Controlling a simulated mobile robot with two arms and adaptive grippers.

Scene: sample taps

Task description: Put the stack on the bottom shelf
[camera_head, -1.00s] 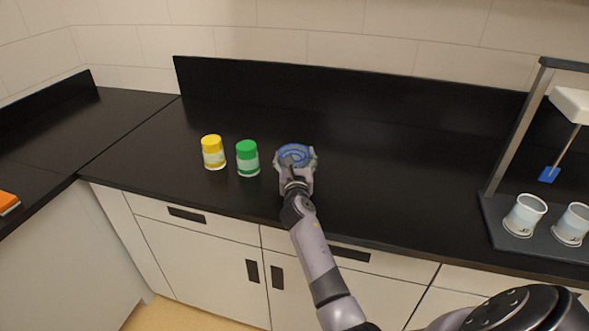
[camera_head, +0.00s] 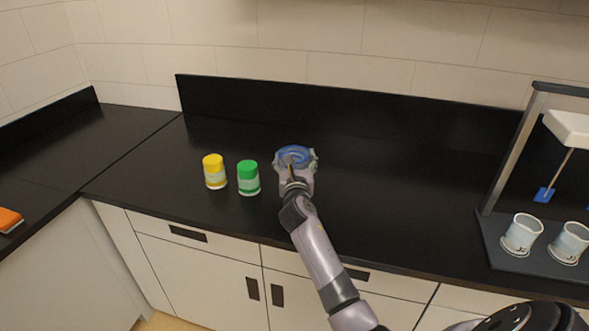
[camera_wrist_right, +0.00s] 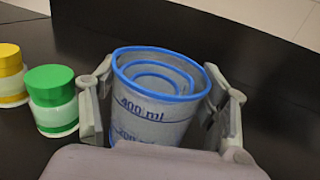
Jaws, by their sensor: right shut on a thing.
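The stack of blue-rimmed beakers (camera_wrist_right: 160,105) shows in the right wrist view, nested one inside another, with "400 ml" marked on the outer one. My right gripper (camera_head: 295,163) is shut around it, a finger on each side. In the head view the stack's blue rims (camera_head: 294,154) show between the fingers, and the arm hides its lower part. I cannot tell whether it touches the counter. No shelf is clearly in view. My left gripper is not in view.
A yellow-capped jar (camera_head: 214,171) and a green-capped jar (camera_head: 248,178) stand left of the gripper on the black counter (camera_head: 400,190). At the right, a stand (camera_head: 505,262) holds two cups (camera_head: 522,234). An orange item (camera_head: 9,219) lies far left.

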